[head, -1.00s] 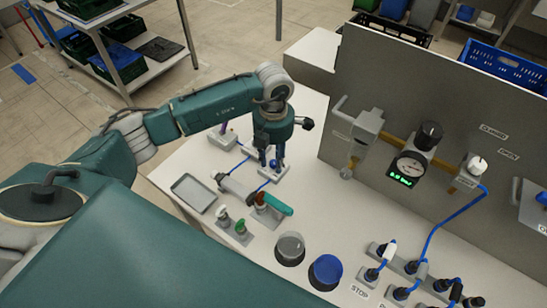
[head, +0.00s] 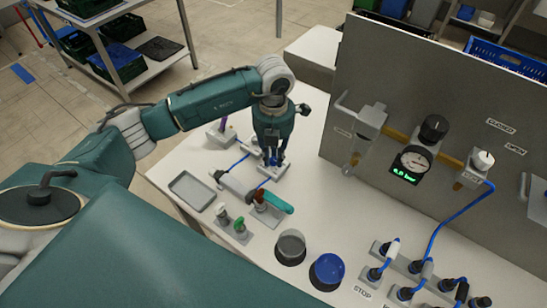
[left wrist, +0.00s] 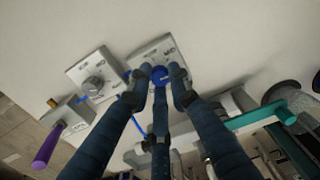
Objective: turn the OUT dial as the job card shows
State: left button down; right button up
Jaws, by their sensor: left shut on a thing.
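My left gripper (head: 271,160) points down at a small dial station on the white bench. In the left wrist view, its fingers (left wrist: 160,86) are closed around a blue dial knob (left wrist: 159,74) on a light plate (left wrist: 146,58). A second plate to its left carries a grey dial knob (left wrist: 93,86). The plate markings are too small to read, so I cannot tell from print which dial is OUT. In the head view the gripper hides most of the held dial. I cannot make out the job card. My right gripper is not in view.
A purple-handled lever (left wrist: 48,147) stands beside the dials. Grey (head: 290,247) and blue (head: 327,271) round buttons sit nearer. An upright panel (head: 350,75) stands to the right.

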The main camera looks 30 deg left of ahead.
pick_arm(q)
jog(key=n+b, duration=0.1)
jog(key=n, duration=0.4)
jog(key=shift+n+b, duration=0.3)
jog(key=n+b, duration=0.1)
jog(key=n, duration=0.4)
jog(key=shift+n, duration=0.3)
jog(key=n, duration=0.4)
jog(key=shift+r, duration=0.1)
jog(key=shift+n, duration=2)
jog(key=shift+w, duration=0.1)
jog(key=c, duration=1.6)
grip_release()
jog(key=shift+r, duration=0.1)
